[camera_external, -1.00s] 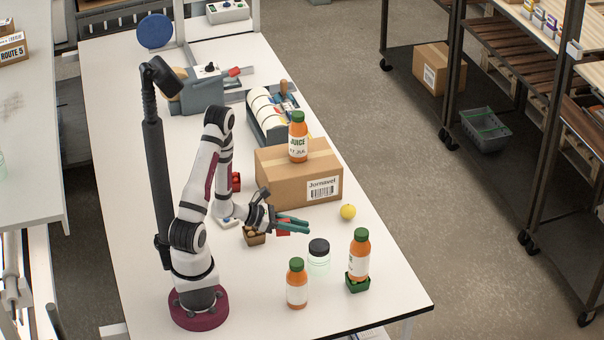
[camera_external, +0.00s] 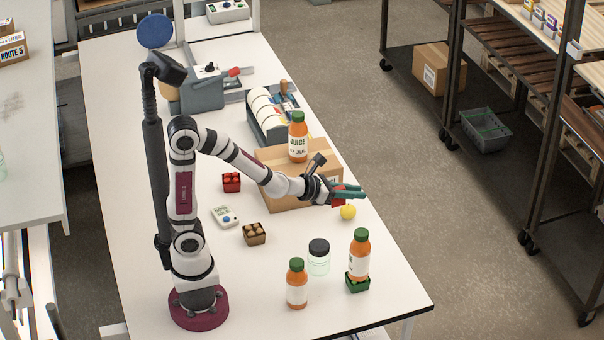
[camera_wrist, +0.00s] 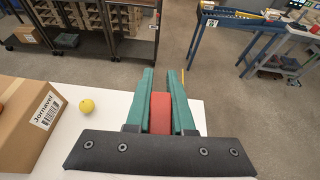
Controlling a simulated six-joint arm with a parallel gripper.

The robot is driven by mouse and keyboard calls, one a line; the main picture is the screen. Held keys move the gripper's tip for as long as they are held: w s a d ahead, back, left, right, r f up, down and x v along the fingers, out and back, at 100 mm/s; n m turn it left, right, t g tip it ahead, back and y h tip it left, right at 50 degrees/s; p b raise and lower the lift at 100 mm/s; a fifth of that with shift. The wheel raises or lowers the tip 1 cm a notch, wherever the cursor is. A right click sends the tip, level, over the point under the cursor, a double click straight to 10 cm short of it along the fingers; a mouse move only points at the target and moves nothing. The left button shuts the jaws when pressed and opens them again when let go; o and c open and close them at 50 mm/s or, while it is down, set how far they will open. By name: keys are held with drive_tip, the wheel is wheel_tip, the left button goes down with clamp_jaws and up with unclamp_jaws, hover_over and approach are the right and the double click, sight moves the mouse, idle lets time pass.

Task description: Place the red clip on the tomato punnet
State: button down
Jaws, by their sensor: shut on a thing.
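My gripper (camera_external: 347,193) is shut on the red clip (camera_wrist: 160,112), which shows between the green fingers (camera_wrist: 160,100) in the wrist view. In the external view it holds the clip up in the air, in front of the right end of the carton and near the yellow fruit. The tomato punnet (camera_external: 231,182), a small red box of red items, stands on the table left of the carton, well away from my gripper. It is not in the wrist view.
A cardboard carton (camera_external: 300,196) carries a juice bottle (camera_external: 298,140). A yellow fruit (camera_external: 348,212) lies beside it. A brown punnet (camera_external: 254,234), a small device (camera_external: 225,216), a clear jar (camera_external: 318,258) and two more juice bottles (camera_external: 297,285) stand in front. A tape dispenser (camera_external: 268,118) is behind.

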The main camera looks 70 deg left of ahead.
drive_tip(key=s+d+r, duration=0.2)
drive_tip(key=d+r, duration=0.1)
drive_tip(key=d, duration=0.3)
drive_tip(key=a+f+n+g+y, duration=0.2)
drive_tip(key=a+n+y, duration=0.1)
drive_tip(key=a, duration=0.8)
drive_tip(key=w+a+f+n+g+y, duration=0.1)
drive_tip(key=a+f+n+g+y, duration=0.2)
drive_tip(key=a, duration=0.8)
drive_tip(key=a+f+n+y, duration=0.2)
drive_tip(key=a+n+y, duration=0.2)
drive_tip(key=a, duration=0.7)
drive_tip(key=n+g+y, duration=0.3)
drive_tip(key=n+g, duration=0.4)
drive_tip(key=g, duration=0.1)
hover_over(232, 182)
drive_tip(key=a, duration=0.7)
wheel_tip(232, 182, down, 17)
drive_tip(key=f, duration=0.3)
drive_tip(key=shift+w+a+f, duration=0.2)
drive_tip(key=shift+f, duration=0.15)
